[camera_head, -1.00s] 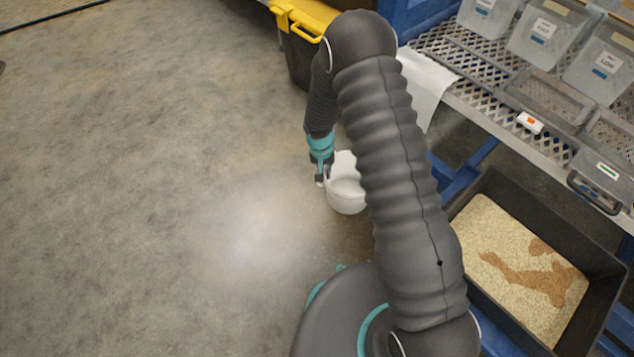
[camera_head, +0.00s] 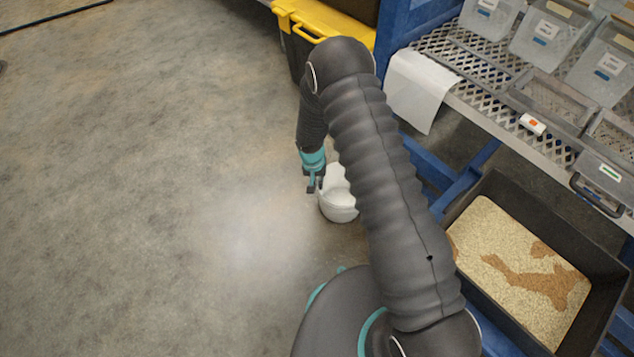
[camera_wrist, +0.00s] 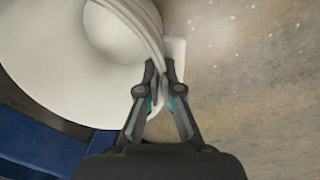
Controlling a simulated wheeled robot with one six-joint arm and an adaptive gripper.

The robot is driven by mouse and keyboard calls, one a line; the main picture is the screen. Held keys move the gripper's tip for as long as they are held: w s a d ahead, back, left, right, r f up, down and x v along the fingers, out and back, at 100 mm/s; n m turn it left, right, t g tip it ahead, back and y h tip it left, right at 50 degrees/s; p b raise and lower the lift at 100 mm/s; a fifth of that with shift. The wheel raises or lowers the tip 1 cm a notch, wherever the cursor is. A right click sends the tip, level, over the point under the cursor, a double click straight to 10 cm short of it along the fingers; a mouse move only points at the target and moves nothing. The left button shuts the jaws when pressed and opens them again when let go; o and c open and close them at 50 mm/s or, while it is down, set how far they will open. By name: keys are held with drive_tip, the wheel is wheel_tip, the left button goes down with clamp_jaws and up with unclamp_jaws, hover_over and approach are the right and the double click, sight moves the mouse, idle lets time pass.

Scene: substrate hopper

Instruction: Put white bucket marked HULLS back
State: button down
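A white bucket (camera_head: 338,203) shows in the head view just right of my gripper (camera_head: 313,184), partly hidden behind my arm. No HULLS marking is visible on it. In the wrist view the white bucket (camera_wrist: 60,65) fills the upper left, its round opening facing the camera. My gripper (camera_wrist: 162,68) is closed at the bucket's rim, with a white tab or handle between and behind the fingertips. The bucket appears held by this part, near the floor; I cannot tell whether it touches the floor.
A black bin (camera_head: 482,325) of pale grain with a brown patch sits at lower right. A wire-mesh shelf (camera_head: 470,62) above it holds clear containers (camera_head: 550,30) and a white sheet (camera_head: 420,88). A yellow-lidded tote (camera_head: 325,20) stands at the back. Floor on the left is clear.

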drive_tip(key=c, duration=1.3)
unclamp_jaws()
wheel_tip(320, 180, up, 12)
drive_tip(key=a+r, duration=0.1)
drive_tip(key=s+d+r+t, duration=0.15)
drive_tip(key=d+r, duration=0.25)
drive_tip(key=r, duration=0.5)
drive_tip(key=s+d+r+y, duration=0.15)
drive_tip(key=d+r, duration=0.25)
drive_tip(key=r, duration=0.5)
drive_tip(key=s+d+r+t+h, duration=0.1)
drive_tip(key=s+d+r, duration=0.15)
drive_tip(key=r, duration=0.55)
drive_tip(key=s+d+r+t, duration=0.1)
drive_tip(key=s+d+r, duration=0.2)
drive_tip(key=s, duration=0.4)
drive_tip(key=s+d+r+t, duration=0.1)
drive_tip(key=s+d+r, duration=0.2)
drive_tip(key=s+r, duration=0.2)
drive_tip(key=s+d+r+t, duration=0.1)
drive_tip(key=s+d+r, duration=0.3)
drive_tip(key=s, duration=0.5)
drive_tip(key=shift+s+d+r+y+p, duration=0.1)
drive_tip(key=shift+s+r+y+p, duration=0.2)
drive_tip(key=shift+s+y+p, duration=0.1)
